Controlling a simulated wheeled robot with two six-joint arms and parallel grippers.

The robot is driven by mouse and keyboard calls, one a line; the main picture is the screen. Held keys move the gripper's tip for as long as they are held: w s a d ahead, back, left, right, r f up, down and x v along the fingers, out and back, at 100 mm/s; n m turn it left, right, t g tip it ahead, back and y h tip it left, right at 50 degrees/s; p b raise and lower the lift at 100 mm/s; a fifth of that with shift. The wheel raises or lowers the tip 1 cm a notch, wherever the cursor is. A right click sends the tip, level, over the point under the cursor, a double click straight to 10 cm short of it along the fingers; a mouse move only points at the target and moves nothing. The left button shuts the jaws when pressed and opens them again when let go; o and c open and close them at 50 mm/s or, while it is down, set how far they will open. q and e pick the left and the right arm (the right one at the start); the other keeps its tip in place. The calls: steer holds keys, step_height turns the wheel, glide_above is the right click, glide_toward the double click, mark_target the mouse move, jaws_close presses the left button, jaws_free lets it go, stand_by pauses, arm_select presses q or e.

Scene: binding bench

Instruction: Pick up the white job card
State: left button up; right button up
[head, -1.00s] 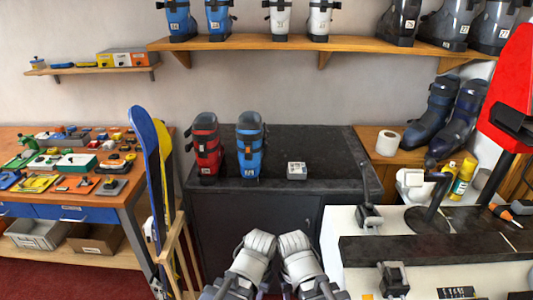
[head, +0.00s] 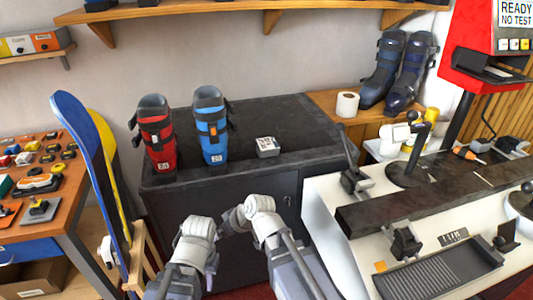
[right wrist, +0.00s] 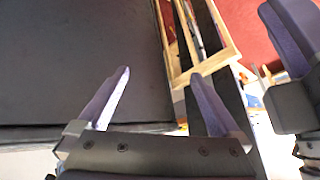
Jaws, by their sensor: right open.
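A small white block or card stack (head: 266,147) with dark printing on top lies on the black cabinet, right of the boots. It is the closest match to the white job card, but I cannot read it. My right gripper (right wrist: 160,75) is open and empty in the right wrist view, beside the cabinet's dark surface. Its fingertips are not clear in the head view, and the card is not in the right wrist view. Part of my left gripper (right wrist: 290,60) shows at the right of that view; its opening cannot be told.
A red boot (head: 155,137) and a blue boot (head: 211,127) stand on the black cabinet (head: 300,115). A wooden rack (head: 143,258) with blue and yellow skis stands at its left. A white bench (head: 335,222) with clamps is at the right. The cabinet top around the card is clear.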

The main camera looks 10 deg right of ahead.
steer(key=w+d+r+t+y+b, duration=0.25)
steer(key=w+r+t, duration=0.2)
steer(key=w, duration=0.45)
steer(key=m+t+h+b, duration=0.5)
steer(key=m+t+h, duration=0.1)
steer(key=t+h, duration=0.25)
glide_toward(271, 149)
steer(key=shift+y, duration=0.4)
steer(key=shift+w+f, duration=0.15)
steer(key=shift+w, duration=1.85)
steer(key=shift+w+f, duration=0.15)
steer(key=shift+w, duration=1.9)
steer(key=shift+s, duration=0.1)
steer(key=c, duration=1)
arm_select(q)
step_height(271, 149, down, 9)
steer(key=shift+r, duration=0.2)
arm_select(e)
steer(key=shift+o, duration=0.2)
arm_select(q)
steer(key=shift+r, duration=0.1)
arm_select(e)
steer(key=shift+r, duration=0.1)
